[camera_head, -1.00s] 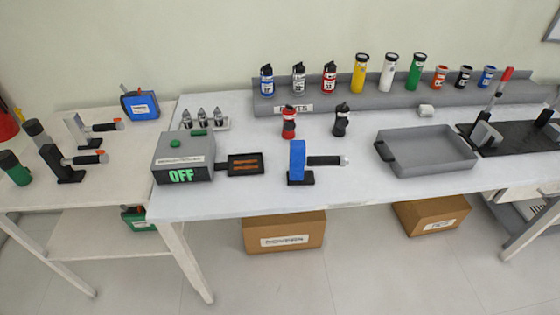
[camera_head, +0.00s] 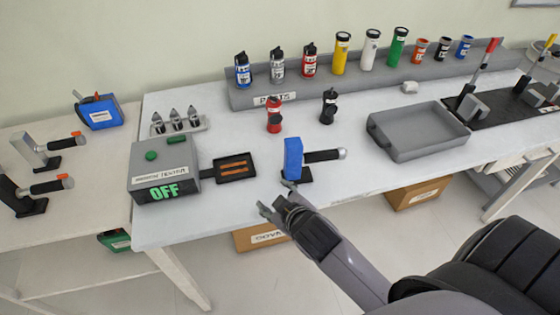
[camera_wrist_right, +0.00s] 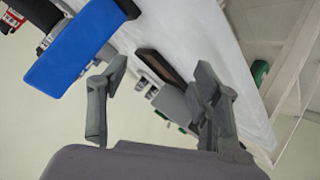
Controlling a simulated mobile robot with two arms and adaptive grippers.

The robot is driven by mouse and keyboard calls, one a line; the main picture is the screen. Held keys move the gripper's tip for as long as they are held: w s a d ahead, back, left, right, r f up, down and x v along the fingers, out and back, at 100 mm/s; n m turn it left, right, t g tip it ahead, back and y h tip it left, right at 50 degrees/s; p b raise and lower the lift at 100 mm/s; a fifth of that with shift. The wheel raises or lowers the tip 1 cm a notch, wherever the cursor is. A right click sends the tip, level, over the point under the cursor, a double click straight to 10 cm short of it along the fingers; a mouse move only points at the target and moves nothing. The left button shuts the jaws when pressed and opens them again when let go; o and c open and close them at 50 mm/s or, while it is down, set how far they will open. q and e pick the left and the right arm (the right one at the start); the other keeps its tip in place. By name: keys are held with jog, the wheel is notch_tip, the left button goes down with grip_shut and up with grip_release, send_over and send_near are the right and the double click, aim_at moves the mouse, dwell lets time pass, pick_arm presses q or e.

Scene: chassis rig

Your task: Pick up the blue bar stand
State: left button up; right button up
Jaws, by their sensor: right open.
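The blue bar stand (camera_head: 293,160) stands upright near the front edge of the table, with a blue upright block on a black base and a black side handle with a grey tip pointing right. My right gripper (camera_head: 272,206) is open and empty, in front of and slightly left of the stand, near the table's front edge. In the right wrist view the blue block (camera_wrist_right: 75,46) shows at the upper left, outside the open fingers (camera_wrist_right: 155,100). The gripper appears apart from it. My left gripper is not in view.
A grey box reading OFF (camera_head: 163,172) and a black tray (camera_head: 233,169) lie left of the stand. A grey bin (camera_head: 418,130) is to the right. Red (camera_head: 274,114) and black (camera_head: 328,106) bottles stand behind.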

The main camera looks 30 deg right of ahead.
jog(key=w+a+r+n+t+y, duration=0.3)
jog(key=r+n, duration=0.1)
jog(key=r, duration=0.4)
jog(key=w+a+r+n+t+y, duration=0.3)
jog(key=w+r+n, duration=0.15)
jog(key=r, duration=0.25)
jog(key=w+a+r+n+t+y, duration=0.3)
jog(key=r+n, duration=0.2)
jog(key=r, duration=0.3)
jog(key=s+a+r+n+g+y, duration=0.2)
jog(key=a+r+n+g+y, duration=0.3)
jog(key=a+n+y, duration=0.5)
jog(key=n+g+h, duration=1.5)
jog(key=n+h, duration=0.3)
jog(key=n, duration=0.3)
send_near(297, 141)
notch_tip(297, 141, down, 9)
jog(key=p, duration=0.2)
jog(key=shift+a+p, duration=0.15)
jog(key=shift+p, duration=0.25)
jog(key=shift+f, duration=0.6)
notch_tip(297, 141, down, 4)
jog(key=p, duration=0.2)
jog(key=shift+p, duration=0.4)
jog(key=shift+f, duration=0.6)
